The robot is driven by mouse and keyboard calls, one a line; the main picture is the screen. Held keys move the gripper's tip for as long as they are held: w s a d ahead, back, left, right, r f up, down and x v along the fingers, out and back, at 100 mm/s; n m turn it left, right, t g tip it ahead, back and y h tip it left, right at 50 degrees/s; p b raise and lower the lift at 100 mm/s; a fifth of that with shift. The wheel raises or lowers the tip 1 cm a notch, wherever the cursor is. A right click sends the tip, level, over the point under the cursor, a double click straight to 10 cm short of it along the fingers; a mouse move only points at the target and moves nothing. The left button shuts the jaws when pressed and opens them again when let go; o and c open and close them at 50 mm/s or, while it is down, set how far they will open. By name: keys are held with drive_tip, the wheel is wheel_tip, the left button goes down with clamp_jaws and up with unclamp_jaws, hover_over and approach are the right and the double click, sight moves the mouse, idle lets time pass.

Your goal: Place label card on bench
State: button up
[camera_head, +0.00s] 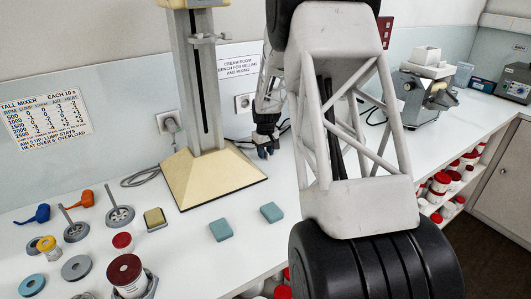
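The white bench (320,222) runs from the lower left to the far right. My arm crosses the middle of the view, and my gripper (265,145) is small and dark behind it, close above the bench by the wall. I cannot tell whether its fingers are apart or hold anything. I cannot pick out a loose label card on the bench. A printed sign (239,66) about the bench and a mixer table card (45,115) are on the wall. My arm hides part of the bench and wall.
A tall mixer stand (215,175) with a cream base stands left of my gripper. Two teal blocks (220,230) lie in front of it. Discs, scoops and a dark-red-lidded jar (124,270) crowd the left. A grey mill (425,95) stands at right. Red-lidded jars (440,183) fill shelves below.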

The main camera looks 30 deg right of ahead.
wheel_tip(320, 180, up, 12)
idle(0.7)
drive_tip(key=shift+r, duration=0.1)
drive_tip(key=shift+a, duration=0.1)
idle(0.5)
drive_tip(key=s+a+r+t, duration=0.1)
drive_tip(key=s+a+r, duration=0.5)
drive_tip(key=s+a, duration=0.4)
drive_tip(key=s+a+r, duration=0.5)
drive_tip(key=s+a, duration=0.5)
drive_tip(key=a, duration=0.1)
drive_tip(key=s+a+f, duration=0.1)
drive_tip(key=s+a, duration=0.4)
drive_tip(key=s, duration=0.7)
drive_tip(key=s+a+f+t, duration=0.1)
drive_tip(key=s+a, duration=0.5)
drive_tip(key=s, duration=0.6)
drive_tip(key=shift+s+f+t, duration=0.25)
drive_tip(key=shift+t, duration=0.05)
